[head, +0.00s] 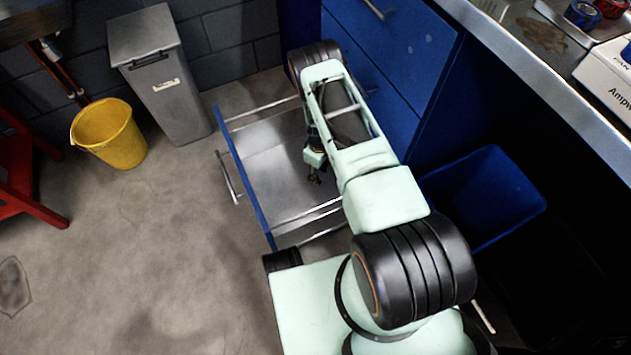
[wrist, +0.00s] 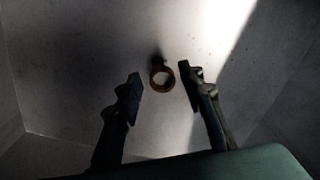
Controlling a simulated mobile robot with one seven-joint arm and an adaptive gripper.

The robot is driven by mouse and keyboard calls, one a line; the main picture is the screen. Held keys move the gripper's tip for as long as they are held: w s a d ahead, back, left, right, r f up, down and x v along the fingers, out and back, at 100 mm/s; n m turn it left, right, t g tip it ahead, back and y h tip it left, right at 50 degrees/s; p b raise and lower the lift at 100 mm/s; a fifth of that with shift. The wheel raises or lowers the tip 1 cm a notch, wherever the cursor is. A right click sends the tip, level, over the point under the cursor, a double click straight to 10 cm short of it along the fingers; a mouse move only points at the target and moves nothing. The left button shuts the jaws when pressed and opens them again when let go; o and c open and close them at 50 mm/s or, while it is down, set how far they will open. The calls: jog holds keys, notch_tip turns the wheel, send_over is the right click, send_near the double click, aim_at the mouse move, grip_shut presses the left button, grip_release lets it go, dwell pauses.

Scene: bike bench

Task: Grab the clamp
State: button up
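A small brownish ring-shaped piece, which looks like the clamp (wrist: 162,77), lies on the grey metal floor of the open drawer (head: 263,185). In the wrist view it shows between and slightly beyond the fingertips of my gripper (wrist: 162,82). The two fingers are spread apart, with a gap on each side of the ring, and hold nothing. In the head view my gripper (head: 314,175) reaches down into the drawer. I cannot make out the clamp in the head view; my arm covers part of the drawer.
The drawer has a blue front and side walls around my gripper. A blue cabinet (head: 405,45) stands behind it, and a blue bin (head: 485,195) is at right. A grey bin (head: 160,85) and yellow bucket (head: 108,133) stand at left.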

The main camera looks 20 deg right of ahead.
aim_at(319, 181)
notch_tip(319, 181, down, 5)
jog(key=b, duration=0.2)
jog(key=shift+d+f+b, duration=0.15)
jog(key=shift+f+b, duration=0.05)
jog(key=shift+b, duration=0.15)
grip_shut()
